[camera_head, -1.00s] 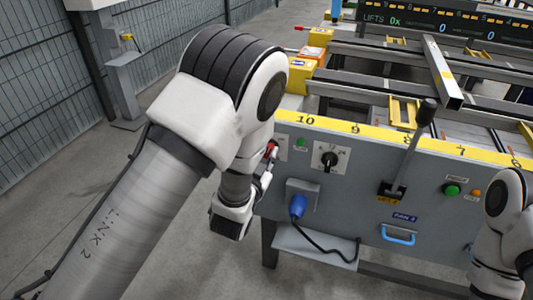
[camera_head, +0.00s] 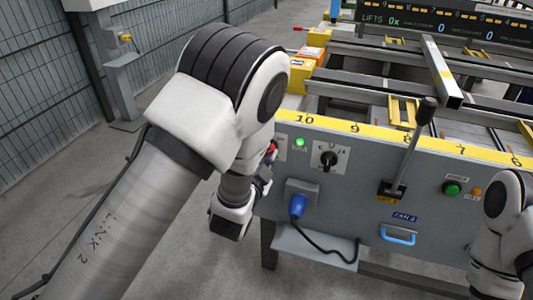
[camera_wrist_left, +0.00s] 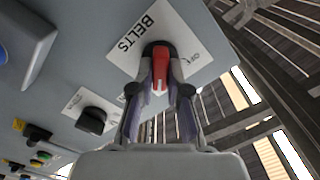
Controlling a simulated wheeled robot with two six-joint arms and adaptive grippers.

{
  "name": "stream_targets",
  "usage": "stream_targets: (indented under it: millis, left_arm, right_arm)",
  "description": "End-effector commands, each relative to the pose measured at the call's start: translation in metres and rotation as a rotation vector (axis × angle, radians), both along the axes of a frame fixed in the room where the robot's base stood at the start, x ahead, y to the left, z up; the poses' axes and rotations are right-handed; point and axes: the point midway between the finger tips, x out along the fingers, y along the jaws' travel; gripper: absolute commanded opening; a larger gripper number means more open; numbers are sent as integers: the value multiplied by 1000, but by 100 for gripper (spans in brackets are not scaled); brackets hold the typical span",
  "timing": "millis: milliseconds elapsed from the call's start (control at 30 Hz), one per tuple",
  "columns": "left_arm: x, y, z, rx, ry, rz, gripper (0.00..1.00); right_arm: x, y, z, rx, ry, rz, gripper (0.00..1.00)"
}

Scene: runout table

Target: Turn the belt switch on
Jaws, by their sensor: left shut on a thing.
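The belt switch is a red-handled rotary knob (camera_wrist_left: 160,66) on a white plate marked BELTS (camera_wrist_left: 132,42) in the left wrist view. My left gripper (camera_wrist_left: 161,82) is shut on the knob, one finger on each side. The red handle points nearly straight up and down in that view. In the head view my left gripper (camera_head: 266,166) is at the left end of the grey panel (camera_head: 345,205), and my arm and fingers hide most of the switch. A small green lamp (camera_head: 300,142) beside it is lit. My right gripper is out of view.
A black rotary selector (camera_head: 328,158) sits just right of the lamp. Below are a blue plug (camera_head: 298,206) with its cable, and a blue handle (camera_head: 398,235). A tall black-knobbed lever (camera_head: 411,145) stands farther right. Wire fencing (camera_head: 45,70) is at the left.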

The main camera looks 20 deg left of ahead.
Motion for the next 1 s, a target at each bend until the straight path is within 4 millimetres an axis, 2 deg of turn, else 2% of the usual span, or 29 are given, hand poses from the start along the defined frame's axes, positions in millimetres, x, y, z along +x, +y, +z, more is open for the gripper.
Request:
stream_targets:
  millis: [200, 233, 300, 800, 1000]
  left_arm:
    - [0, 0, 0, 1, 0, 0, 0]
    - [0, 0, 0, 1, 0, 0, 19]
    - [0, 0, 0, 1, 0, 0, 41]
    - [0, 0, 0, -9, 0, 0, 41]
    - [0, 1, 2, -191, 6, 0, 41]
  right_arm:
    - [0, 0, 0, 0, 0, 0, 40]
    - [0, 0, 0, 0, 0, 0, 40]
    - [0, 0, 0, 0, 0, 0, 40]
    - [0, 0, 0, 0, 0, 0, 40]
    - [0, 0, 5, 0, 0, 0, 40]
